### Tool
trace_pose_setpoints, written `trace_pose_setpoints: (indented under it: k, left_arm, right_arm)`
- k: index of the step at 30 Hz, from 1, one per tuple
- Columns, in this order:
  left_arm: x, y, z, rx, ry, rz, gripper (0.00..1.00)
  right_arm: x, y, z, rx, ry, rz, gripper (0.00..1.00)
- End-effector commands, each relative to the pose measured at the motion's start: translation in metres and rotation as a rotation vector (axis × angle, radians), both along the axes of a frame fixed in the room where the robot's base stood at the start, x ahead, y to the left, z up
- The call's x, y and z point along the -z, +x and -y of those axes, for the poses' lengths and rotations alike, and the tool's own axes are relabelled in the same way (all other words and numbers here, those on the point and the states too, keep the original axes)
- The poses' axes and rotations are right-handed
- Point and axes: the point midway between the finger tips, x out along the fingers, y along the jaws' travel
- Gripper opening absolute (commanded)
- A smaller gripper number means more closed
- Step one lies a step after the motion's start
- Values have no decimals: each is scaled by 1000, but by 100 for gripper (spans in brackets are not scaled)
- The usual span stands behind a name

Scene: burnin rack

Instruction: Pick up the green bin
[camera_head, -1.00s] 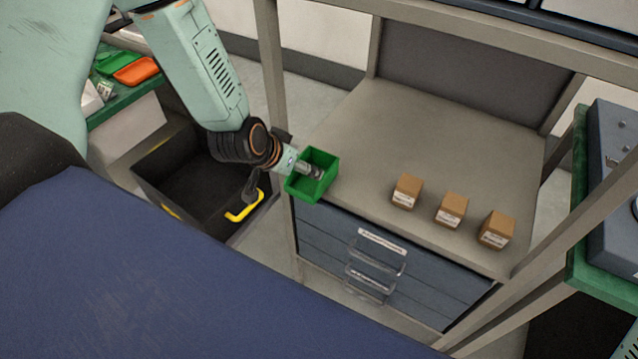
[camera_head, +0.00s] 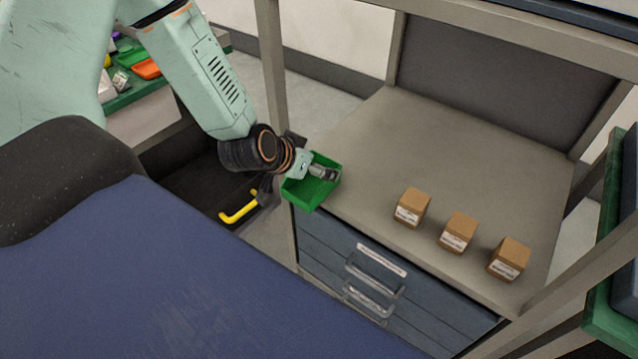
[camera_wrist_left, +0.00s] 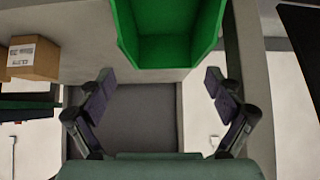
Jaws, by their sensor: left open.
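The green bin (camera_head: 309,193) sits at the left front corner of the grey rack shelf (camera_head: 440,140). My left gripper (camera_head: 325,174) is at the bin, its fingers overlapping the bin's opening in the head view. In the left wrist view the bin (camera_wrist_left: 170,52) fills the upper middle, and my left gripper (camera_wrist_left: 160,85) is open, its two fingers spread apart below the bin with nothing between them. Whether the fingers touch the bin I cannot tell. My right gripper is not in view.
Several small brown boxes stand in a row on the shelf, one of them at the left (camera_head: 412,207). A blue drawer unit (camera_head: 330,245) is below the shelf. A rack post (camera_head: 272,80) rises beside my left arm. A black crate with a yellow handle (camera_head: 239,207) is below left.

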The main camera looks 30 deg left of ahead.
Motion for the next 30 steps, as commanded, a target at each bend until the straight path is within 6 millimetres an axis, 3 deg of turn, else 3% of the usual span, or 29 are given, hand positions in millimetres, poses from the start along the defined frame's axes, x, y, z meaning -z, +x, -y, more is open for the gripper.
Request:
trace_pose_setpoints:
  k: [16,26,30]
  left_arm:
    - [55,31,0,2,2,-1,92]
    - [58,39,1,-1,-2,-2,92]
    - [58,38,1,-1,-3,-1,80]
  right_arm:
    - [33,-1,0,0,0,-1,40]
    - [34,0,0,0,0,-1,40]
    - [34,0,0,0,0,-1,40]
